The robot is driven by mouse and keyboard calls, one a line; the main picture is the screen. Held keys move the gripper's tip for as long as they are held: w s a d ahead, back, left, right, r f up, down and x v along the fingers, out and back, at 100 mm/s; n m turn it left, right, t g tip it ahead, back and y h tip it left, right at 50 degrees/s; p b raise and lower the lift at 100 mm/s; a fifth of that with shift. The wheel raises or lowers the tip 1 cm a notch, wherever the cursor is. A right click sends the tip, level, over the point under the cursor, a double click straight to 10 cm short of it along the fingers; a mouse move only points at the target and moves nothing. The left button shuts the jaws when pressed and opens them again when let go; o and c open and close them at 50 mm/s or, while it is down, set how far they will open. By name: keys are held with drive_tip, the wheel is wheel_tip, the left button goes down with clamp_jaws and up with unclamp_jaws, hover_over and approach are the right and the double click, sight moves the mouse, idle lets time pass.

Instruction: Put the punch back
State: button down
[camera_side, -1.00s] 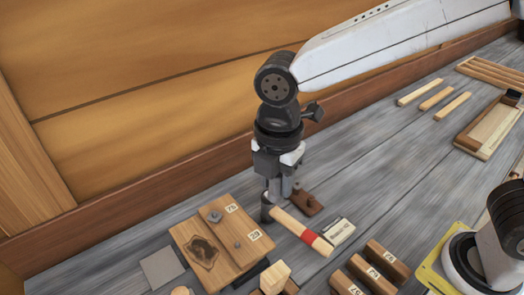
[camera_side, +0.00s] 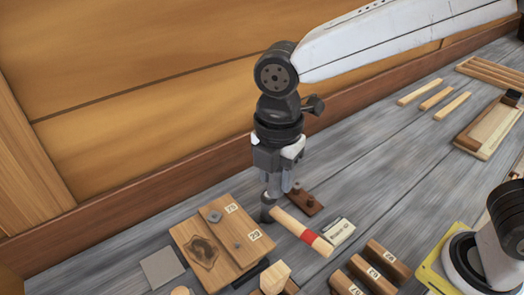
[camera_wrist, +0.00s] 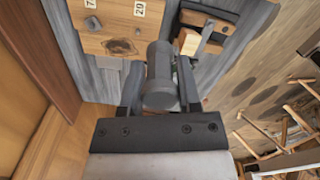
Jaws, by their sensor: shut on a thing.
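My gripper (camera_side: 272,190) points down over the bench and is shut on the punch, a dark grey cylinder (camera_side: 267,211) held roughly upright. In the wrist view the punch (camera_wrist: 161,75) shows between the two fingers (camera_wrist: 160,90), with its wider end towards the camera. A wooden block with number labels (camera_side: 191,243) lies just left of the punch and carries small grey metal pieces (camera_side: 215,216).
A small brown holder (camera_side: 308,203) and a labelled pale box (camera_side: 340,232) lie right of the gripper. Numbered wooden blocks (camera_side: 385,262) and a grey square plate (camera_side: 161,267) are in front. The plank wall (camera_side: 140,130) rises close behind. Bare bench (camera_side: 400,165) lies to the right.

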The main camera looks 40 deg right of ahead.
drive_tip(key=shift+r, duration=3.95)
idle(0.5)
drive_tip(key=shift+w+f, duration=0.1)
drive_tip(key=shift+w+f, duration=0.4)
drive_tip(key=shift+w, duration=0.1)
drive_tip(key=w+d+f, duration=0.3)
drive_tip(key=w+f, duration=0.4)
drive_tip(key=f, duration=0.3)
drive_tip(key=w+d+f, duration=0.3)
drive_tip(key=w+f, duration=0.5)
drive_tip(key=f, duration=0.2)
drive_tip(key=shift+w+f, duration=0.15)
drive_tip(key=shift+f, duration=0.1)
drive_tip(key=shift+f, duration=0.15)
drive_tip(key=shift+f, duration=2.9)
